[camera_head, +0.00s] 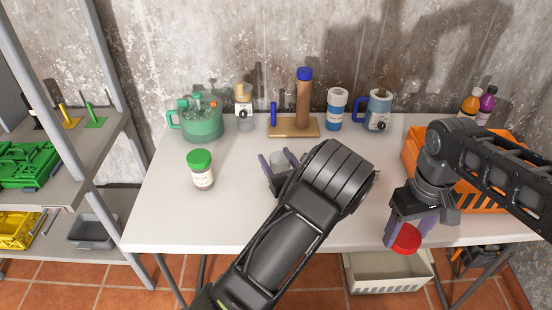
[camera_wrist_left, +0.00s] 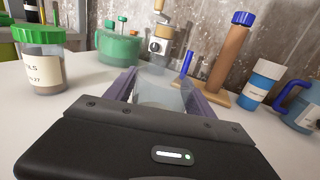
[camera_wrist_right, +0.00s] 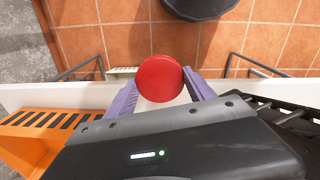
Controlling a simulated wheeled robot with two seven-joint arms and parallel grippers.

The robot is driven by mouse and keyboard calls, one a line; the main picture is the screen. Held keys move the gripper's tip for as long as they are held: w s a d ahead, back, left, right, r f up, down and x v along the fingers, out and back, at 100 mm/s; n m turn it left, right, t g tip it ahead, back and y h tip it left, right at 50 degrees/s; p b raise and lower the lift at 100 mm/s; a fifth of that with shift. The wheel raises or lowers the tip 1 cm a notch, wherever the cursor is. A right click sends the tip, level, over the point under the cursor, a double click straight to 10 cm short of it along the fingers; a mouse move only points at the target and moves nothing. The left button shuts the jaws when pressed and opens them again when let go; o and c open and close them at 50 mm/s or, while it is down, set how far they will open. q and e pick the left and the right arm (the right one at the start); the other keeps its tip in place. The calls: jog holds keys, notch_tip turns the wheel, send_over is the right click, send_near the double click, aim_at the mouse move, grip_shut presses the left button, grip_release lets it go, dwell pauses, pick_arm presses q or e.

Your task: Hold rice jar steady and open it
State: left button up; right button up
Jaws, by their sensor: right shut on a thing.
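A clear, lidless jar (camera_head: 281,158) with pale contents stands on the table between the fingers of my left gripper (camera_head: 279,173). It also shows in the left wrist view (camera_wrist_left: 160,90), between the purple fingers of my left gripper (camera_wrist_left: 165,92). The fingers lie close along both its sides; I cannot tell if they press on it. My right gripper (camera_head: 408,228) is shut on a round red lid (camera_head: 406,239), held at the table's front edge, apart from the jar. The lid also shows in the right wrist view (camera_wrist_right: 159,78), between the fingertips.
A green-lidded jar (camera_head: 201,172) stands left on the white table (camera_head: 165,225). A green kettle-like vessel (camera_head: 202,125), a wooden stand with a brown post (camera_head: 303,100) and blue bottles line the back. An orange crate (camera_head: 411,150) is at right. The front left table is clear.

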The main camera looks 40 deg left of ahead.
pick_arm(q)
jog(key=shift+o, duration=0.9)
jog(key=shift+r, duration=0.15)
pick_arm(e)
jog(key=shift+r, duration=0.1)
pick_arm(q)
jog(key=b+v, duration=0.1)
jog(key=v, duration=1.1)
pick_arm(e)
jog(key=shift+f, duration=0.6)
